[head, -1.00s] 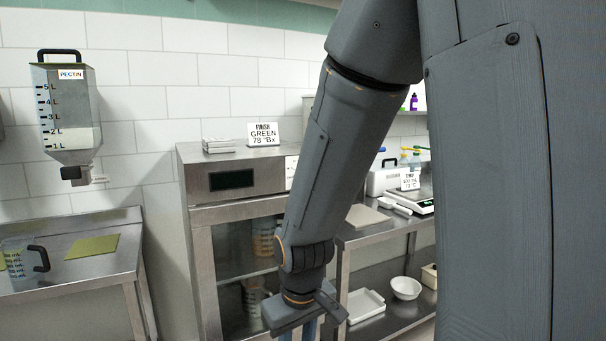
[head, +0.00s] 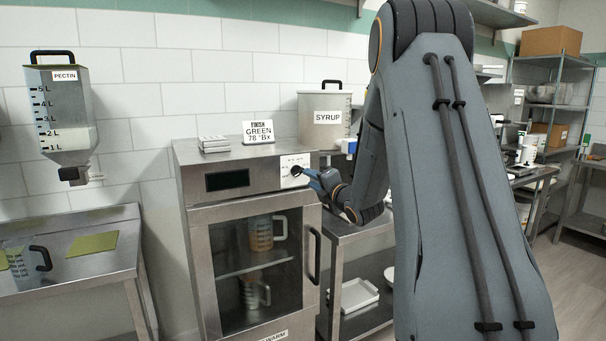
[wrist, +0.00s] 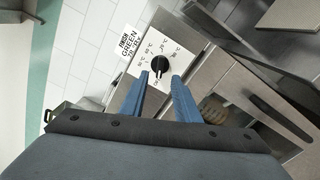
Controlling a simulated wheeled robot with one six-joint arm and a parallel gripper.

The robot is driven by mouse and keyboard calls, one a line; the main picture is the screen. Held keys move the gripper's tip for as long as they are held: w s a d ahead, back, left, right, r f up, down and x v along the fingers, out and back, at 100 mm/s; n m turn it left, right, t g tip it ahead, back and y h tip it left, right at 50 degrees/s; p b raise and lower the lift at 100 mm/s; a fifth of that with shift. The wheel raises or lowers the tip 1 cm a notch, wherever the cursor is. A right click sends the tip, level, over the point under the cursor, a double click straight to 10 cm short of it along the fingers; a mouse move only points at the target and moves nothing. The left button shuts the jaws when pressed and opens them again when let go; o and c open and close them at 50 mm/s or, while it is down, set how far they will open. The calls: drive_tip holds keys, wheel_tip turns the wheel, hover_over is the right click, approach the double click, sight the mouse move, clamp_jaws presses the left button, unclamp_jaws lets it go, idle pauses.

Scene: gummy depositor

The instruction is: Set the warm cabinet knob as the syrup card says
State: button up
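The warm cabinet (head: 190,240) stands in the middle of the head view. Its black knob (wrist: 160,64) sits on a white dial plate (wrist: 172,48) with small markings, and it also shows at the cabinet's upper right in the head view (head: 297,170). A pale mark shows on the knob's lower side in the wrist view; I cannot read the setting. My gripper (wrist: 159,78) is open, its two blue fingers apart with the tips close to the knob, one towards each side. Contact cannot be told.
A finish card (head: 258,132) and a white stack (head: 214,144) rest on the cabinet top. The cabinet door handle (head: 314,255) juts out below the knob. A pectin hopper (head: 62,110) hangs at left.

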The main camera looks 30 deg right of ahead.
sight(300, 173)
drive_tip(key=w+p, duration=0.1)
drive_tip(key=w, duration=0.2)
drive_tip(key=w+p, duration=0.1)
drive_tip(key=w, duration=0.2)
drive_tip(key=shift+w+a, duration=0.2)
drive_tip(key=shift+w, duration=0.1)
drive_tip(key=shift+c, duration=0.4)
clamp_jaws()
